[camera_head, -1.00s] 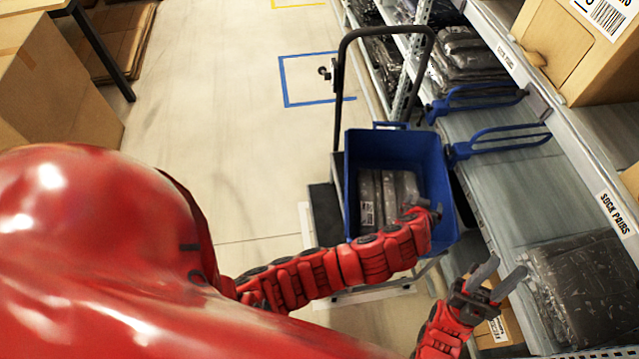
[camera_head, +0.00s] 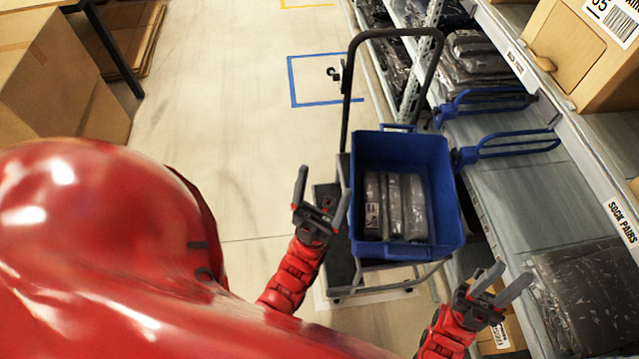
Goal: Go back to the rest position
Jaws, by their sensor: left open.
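My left gripper (camera_head: 319,190) is open and empty, its fingers pointing up the picture, just left of the blue tote. My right gripper (camera_head: 501,282) is open and empty at the lower right, beside the shelf. The blue tote (camera_head: 456,208) sits on a cart and holds several dark plastic-wrapped packs (camera_head: 397,205). Neither gripper holds a pack.
The cart (camera_head: 360,42) has a tall dark handle. Shelving (camera_head: 540,185) runs along the right with blue dividers (camera_head: 510,146) and dark wrapped packs (camera_head: 590,295). Cardboard boxes (camera_head: 55,85) stand at the left. The floor (camera_head: 230,130) between is clear.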

